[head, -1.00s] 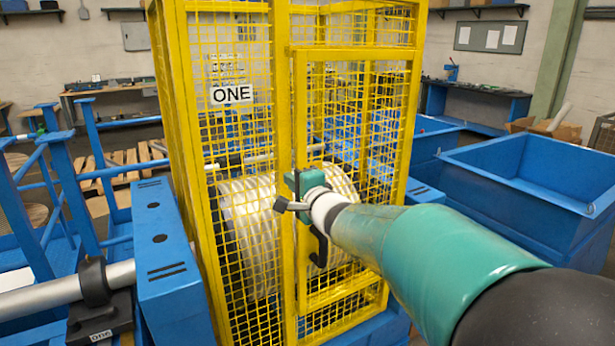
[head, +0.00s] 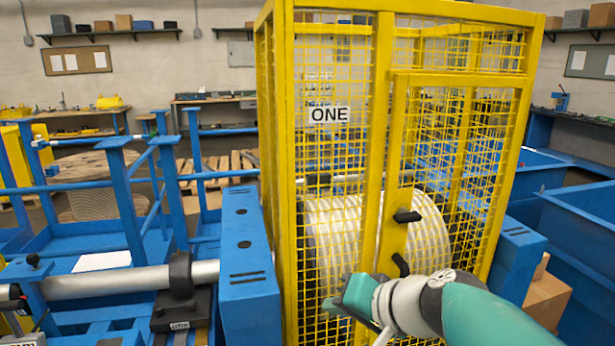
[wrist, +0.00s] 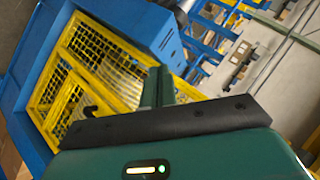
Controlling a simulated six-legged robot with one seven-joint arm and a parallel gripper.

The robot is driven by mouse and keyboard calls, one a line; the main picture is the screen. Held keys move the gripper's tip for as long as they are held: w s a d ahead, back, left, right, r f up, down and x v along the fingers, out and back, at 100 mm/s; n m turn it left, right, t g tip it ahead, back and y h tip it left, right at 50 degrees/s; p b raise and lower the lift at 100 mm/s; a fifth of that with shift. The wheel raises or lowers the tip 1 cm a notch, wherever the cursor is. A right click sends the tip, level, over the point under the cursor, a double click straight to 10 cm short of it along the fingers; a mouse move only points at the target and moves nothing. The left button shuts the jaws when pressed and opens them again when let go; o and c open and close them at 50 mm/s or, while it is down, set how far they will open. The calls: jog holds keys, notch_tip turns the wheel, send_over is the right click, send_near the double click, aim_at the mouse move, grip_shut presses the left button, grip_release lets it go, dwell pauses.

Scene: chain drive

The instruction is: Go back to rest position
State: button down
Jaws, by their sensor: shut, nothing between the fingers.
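My gripper (head: 350,297) is at the lower middle of the head view, on the end of my green and white arm. It is in front of the yellow mesh cage (head: 383,120) and looks apart from it. In the wrist view my gripper's fingers (wrist: 158,88) are together with nothing between them. The cage carries a label ONE (head: 328,115). Its door (head: 458,80) looks shut, with a black handle (head: 407,216) and a hooked black part (head: 400,264) on the yellow plate. A pale ribbed drum (head: 330,225) sits behind the mesh.
A blue box housing (head: 248,250) and a grey shaft (head: 125,280) stand left of the cage. Blue railings (head: 125,200) are further left. A blue bin (head: 585,225) and a cardboard box (head: 545,300) are at right. Shelves and benches line the back wall.

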jog(key=s+d+f+n+g+h, duration=0.2)
jog(key=s+d+f+h, duration=0.4)
jog(key=s+d, duration=0.4)
jog(key=shift+s+d+f+n+h, duration=0.3)
jog(key=shift+s+f+h, duration=0.1)
jog(key=shift+s+h, duration=0.5)
